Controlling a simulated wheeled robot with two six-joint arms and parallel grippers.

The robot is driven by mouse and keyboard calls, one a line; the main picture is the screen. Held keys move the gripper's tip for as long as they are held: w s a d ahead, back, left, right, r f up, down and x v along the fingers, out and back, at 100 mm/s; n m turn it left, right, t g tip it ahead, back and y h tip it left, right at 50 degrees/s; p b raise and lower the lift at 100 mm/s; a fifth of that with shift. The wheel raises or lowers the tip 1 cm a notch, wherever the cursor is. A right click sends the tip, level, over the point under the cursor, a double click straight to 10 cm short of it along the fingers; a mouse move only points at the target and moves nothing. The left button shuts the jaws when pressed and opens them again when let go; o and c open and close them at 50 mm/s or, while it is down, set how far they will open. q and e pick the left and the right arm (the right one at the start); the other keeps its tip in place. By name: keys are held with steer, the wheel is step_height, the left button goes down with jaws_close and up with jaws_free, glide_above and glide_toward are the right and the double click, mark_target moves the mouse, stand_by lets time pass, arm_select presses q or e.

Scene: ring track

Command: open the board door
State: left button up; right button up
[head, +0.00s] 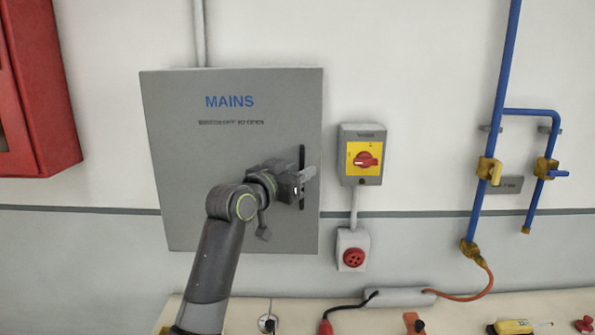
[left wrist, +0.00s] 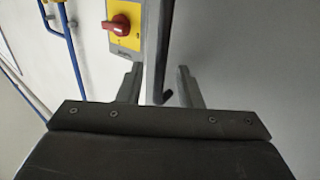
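The grey board door (head: 235,150), marked MAINS, hangs on the wall and looks closed. Its dark upright handle (head: 302,155) is near its right edge. My left gripper (head: 304,186) is at the handle, reaching in from the left and partly hiding its lower part. In the left wrist view, the two fingers of the left gripper (left wrist: 160,88) are spread apart. The dark handle (left wrist: 166,50) runs down between them, its lower end showing, with a gap on each side. My right gripper is in neither view.
A red and yellow rotary switch (head: 361,158) and a red socket (head: 352,252) are on the wall right of the door. Blue pipes (head: 505,80) with yellow valves stand farther right. A red cabinet (head: 35,90) is at left. A bench (head: 460,310) with small items runs below.

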arm_select(q)
steer(key=shift+c, duration=0.4)
jaws_close()
